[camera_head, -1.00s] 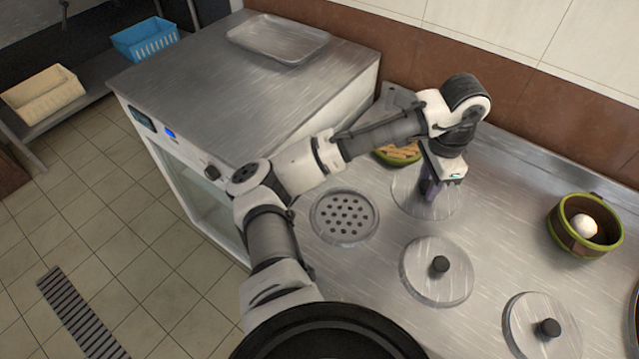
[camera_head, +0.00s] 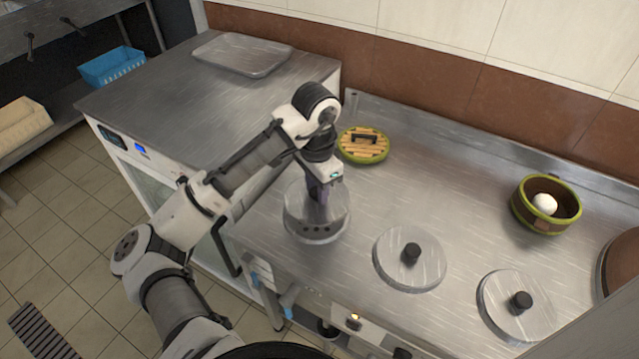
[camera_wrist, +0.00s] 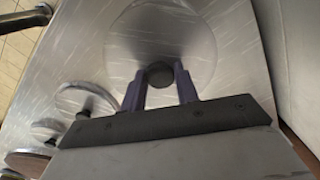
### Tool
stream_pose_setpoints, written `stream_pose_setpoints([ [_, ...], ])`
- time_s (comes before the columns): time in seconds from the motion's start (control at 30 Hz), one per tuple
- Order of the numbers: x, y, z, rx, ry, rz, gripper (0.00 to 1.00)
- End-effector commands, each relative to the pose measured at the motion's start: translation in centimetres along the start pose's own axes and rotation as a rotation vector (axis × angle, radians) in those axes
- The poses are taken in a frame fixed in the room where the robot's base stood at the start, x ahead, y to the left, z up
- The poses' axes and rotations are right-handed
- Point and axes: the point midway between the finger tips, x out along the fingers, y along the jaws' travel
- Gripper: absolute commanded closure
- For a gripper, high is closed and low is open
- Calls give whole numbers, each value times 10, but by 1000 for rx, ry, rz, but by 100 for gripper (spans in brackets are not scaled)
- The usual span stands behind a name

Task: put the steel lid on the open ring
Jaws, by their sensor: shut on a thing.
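My gripper (camera_head: 323,192) is shut on the dark knob of the round steel lid (camera_head: 308,203). The wrist view shows the purple fingers (camera_wrist: 160,88) on either side of the knob, with the lid (camera_wrist: 160,30) spread out beyond them. The lid is over the open ring (camera_head: 314,237) and hides most of it. A front strip of the ring with a few dark holes shows below the lid's near edge, so the lid looks offset toward the back. I cannot tell whether the lid touches the ring.
Two more knobbed steel lids (camera_head: 410,268) (camera_head: 515,312) sit to the right on the counter. A slatted bamboo lid (camera_head: 363,145) with a black handle lies behind. A green-rimmed pot (camera_head: 547,212) holding a white ball stands at right. A steel tray (camera_head: 242,54) rests on the cabinet.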

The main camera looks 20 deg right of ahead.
Motion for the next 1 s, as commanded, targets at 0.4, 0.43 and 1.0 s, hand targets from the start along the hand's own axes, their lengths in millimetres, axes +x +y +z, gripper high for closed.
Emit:
stream_pose_setpoints([
  [0.4,37,0,0,-1,0,0,94],
  [0.43,37,0,0,-1,0,0,94],
  [1.0,36,0,0,-1,0,0,95],
])
